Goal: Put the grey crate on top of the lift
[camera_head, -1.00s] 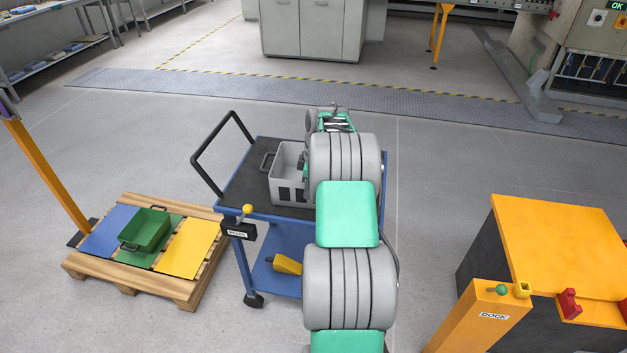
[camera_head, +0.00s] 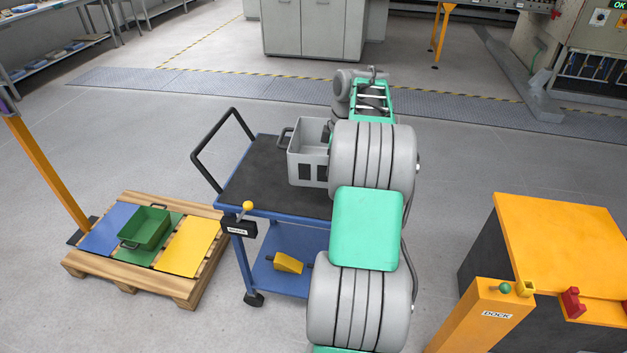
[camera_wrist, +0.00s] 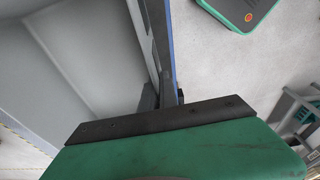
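The grey crate (camera_head: 308,170) is above the right part of the cart's dark top, upright and raised off it. Its left handle is visible; its right side is hidden behind my arm. My gripper (camera_wrist: 168,95) is shut on the crate's side; in the head view it is mostly hidden by my arm. In the wrist view the crate's grey inside (camera_wrist: 75,55) fills the left. The lift seems to be the orange-topped block (camera_head: 565,240) at the right, and its top is bare apart from red pieces at its front edge.
A post marked DOCK (camera_head: 485,318) stands before the orange block. A pallet (camera_head: 185,285) with a green bin (camera_head: 146,228) is at the left. Floor between cart and block is clear.

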